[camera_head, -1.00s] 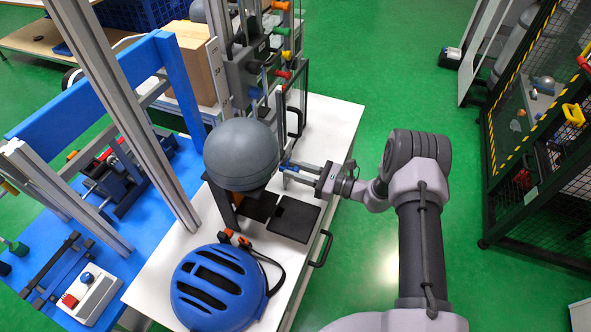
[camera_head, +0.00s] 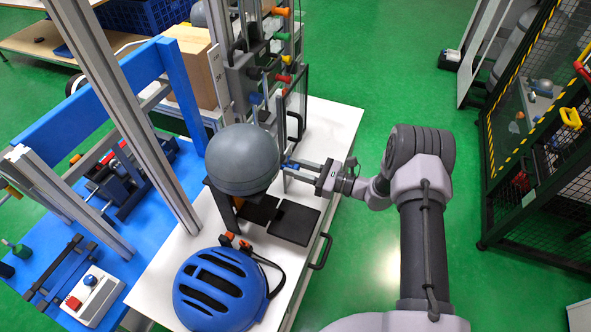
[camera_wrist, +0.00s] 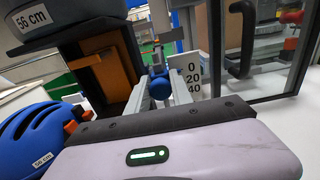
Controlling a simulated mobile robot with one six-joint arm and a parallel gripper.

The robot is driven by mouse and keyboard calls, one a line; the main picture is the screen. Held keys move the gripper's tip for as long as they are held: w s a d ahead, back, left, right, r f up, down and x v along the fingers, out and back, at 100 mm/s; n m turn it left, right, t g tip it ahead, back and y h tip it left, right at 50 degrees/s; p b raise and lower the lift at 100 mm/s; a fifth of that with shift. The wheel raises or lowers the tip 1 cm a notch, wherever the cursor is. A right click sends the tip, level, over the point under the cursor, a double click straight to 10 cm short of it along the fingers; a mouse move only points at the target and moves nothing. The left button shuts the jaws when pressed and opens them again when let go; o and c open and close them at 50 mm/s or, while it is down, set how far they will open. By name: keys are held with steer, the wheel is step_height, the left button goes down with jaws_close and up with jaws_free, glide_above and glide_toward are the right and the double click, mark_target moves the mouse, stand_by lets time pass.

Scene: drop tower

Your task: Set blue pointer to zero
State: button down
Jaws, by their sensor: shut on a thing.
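The blue pointer (camera_wrist: 161,86) shows in the wrist view as a round blue knob between my gripper's two light fingers. My gripper (camera_head: 290,165) is shut on it, and in the head view only a small bit of blue shows at the fingertips. A white scale plate (camera_wrist: 193,78) marked 0, 20 and 40 from top to bottom stands just right of the pointer in the wrist view. The knob looks level with the lower marks, but its exact reading cannot be told from this angle.
A grey ball (camera_head: 242,160) labelled 56 cm sits close left of my gripper. A blue helmet (camera_head: 220,289) lies on the white bench (camera_head: 338,128). A clear door panel (camera_wrist: 262,50) with a black handle stands close right. Green floor is free right of the bench.

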steer(key=shift+w+r, duration=0.1)
steer(key=c, duration=1.1)
jaws_free()
steer(key=shift+c, duration=0.2)
steer(key=shift+d, duration=0.1)
steer(key=p+v, duration=0.3)
steer(key=v, duration=1.4)
steer(key=shift+r, duration=0.2)
